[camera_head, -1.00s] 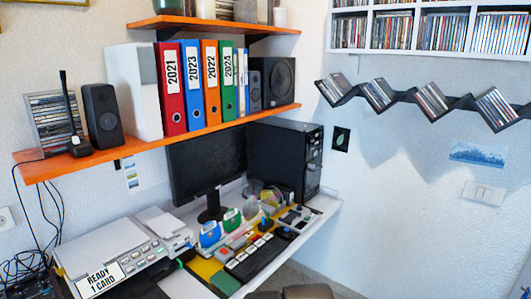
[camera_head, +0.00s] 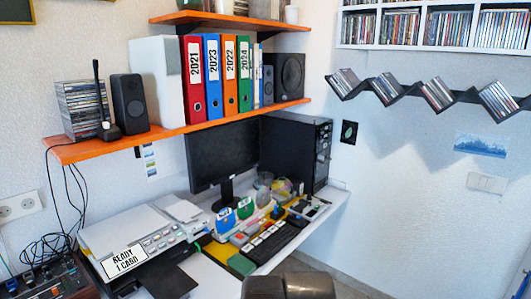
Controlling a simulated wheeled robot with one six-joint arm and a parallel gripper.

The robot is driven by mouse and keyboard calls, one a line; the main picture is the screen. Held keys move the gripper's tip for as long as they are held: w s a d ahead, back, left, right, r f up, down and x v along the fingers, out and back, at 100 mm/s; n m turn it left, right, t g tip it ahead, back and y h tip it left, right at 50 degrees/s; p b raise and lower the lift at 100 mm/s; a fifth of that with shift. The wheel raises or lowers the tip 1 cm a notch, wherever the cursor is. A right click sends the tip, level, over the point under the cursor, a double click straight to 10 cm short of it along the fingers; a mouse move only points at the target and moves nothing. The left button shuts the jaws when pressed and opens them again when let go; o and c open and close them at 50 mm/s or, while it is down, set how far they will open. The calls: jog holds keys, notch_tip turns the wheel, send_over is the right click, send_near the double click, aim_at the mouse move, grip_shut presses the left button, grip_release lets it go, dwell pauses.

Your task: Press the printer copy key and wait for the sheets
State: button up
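The white printer (camera_head: 140,231) stands at the left end of the desk, with its lid down. A label (camera_head: 124,261) on its front left reads "READY 1 CARD". A row of small keys (camera_head: 165,238) runs along its front edge to the right of the label. I cannot tell which one is the copy key. A flat black tray-like part (camera_head: 165,277) sticks out in front of the printer. No sheets can be made out on it. My gripper is not in view.
An orange shelf (camera_head: 170,134) with binders hangs above. A dark rounded shape (camera_head: 290,284), unclear what, rises at the bottom edge. Cables lie at the left.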

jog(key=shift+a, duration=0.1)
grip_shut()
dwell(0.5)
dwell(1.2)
